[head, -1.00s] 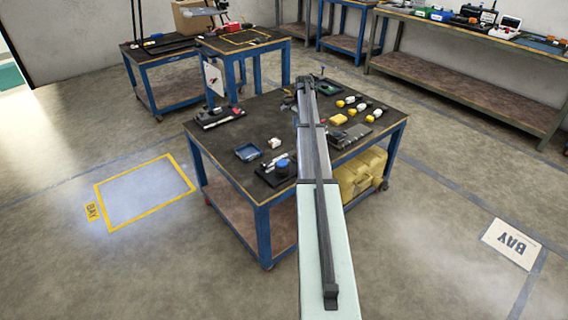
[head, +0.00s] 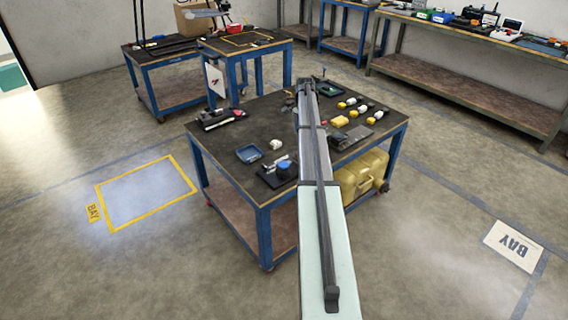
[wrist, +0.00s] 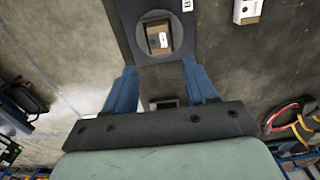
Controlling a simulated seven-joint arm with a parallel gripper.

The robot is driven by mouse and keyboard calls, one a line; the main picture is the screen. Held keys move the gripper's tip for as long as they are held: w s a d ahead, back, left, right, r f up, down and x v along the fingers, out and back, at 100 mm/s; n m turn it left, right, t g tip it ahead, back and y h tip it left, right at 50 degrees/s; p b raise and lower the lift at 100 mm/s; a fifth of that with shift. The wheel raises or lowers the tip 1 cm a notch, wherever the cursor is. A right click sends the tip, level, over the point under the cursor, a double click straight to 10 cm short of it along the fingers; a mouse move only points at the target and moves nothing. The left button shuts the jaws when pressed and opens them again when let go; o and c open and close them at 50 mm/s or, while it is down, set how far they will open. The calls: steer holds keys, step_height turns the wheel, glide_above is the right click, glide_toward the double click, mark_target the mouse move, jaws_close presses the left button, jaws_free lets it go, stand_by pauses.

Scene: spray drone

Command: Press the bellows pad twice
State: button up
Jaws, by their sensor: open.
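In the wrist view my gripper (wrist: 159,66) is open, with its two blue fingers apart and nothing visible held between them. Just beyond the fingertips is a dark plate (wrist: 122,22) with a round grey ring (wrist: 142,46) around a square opening showing brown and white inside. A partly cut-off label with a "B" is on its right edge. This may be the bellows pad, but I cannot be sure. Whether the fingers touch it is unclear. In the head view my long arm reaches over the table and hides part of its middle; the gripper cannot be made out there.
The dark-topped table with blue legs (head: 264,222) holds a blue tray (head: 249,155), a blue round part on a black base (head: 285,169), a yellow block (head: 339,121) and small yellow-and-white parts (head: 352,102). A yellow case (head: 362,172) sits below.

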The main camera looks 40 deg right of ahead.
steer(key=shift+n, duration=0.3)
steer(key=a, duration=0.1)
steer(key=w+a+r, duration=0.1)
steer(key=a, duration=0.1)
steer(key=w+a+r, duration=0.1)
steer(key=shift+a+r, duration=0.1)
steer(key=shift+a, duration=0.1)
steer(key=c, duration=0.5)
steer(key=shift+n, duration=0.7)
steer(key=a+r, duration=0.2)
steer(key=a, duration=0.3)
steer(key=shift+s+r, duration=0.4)
steer(key=c, duration=0.4)
steer(key=shift+s+a+r+n+t, duration=0.1)
steer(key=shift+a+n+t, duration=0.05)
steer(key=shift+n+t, duration=0.2)
jaws_close()
steer(key=s+a+n, duration=0.1)
steer(key=n, duration=1)
steer(key=s+a+n, duration=0.1)
steer(key=n, duration=1)
steer(key=s+a+n, duration=0.1)
steer(key=n, duration=1)
steer(key=shift+s+r, duration=0.2)
steer(key=shift+r, duration=0.2)
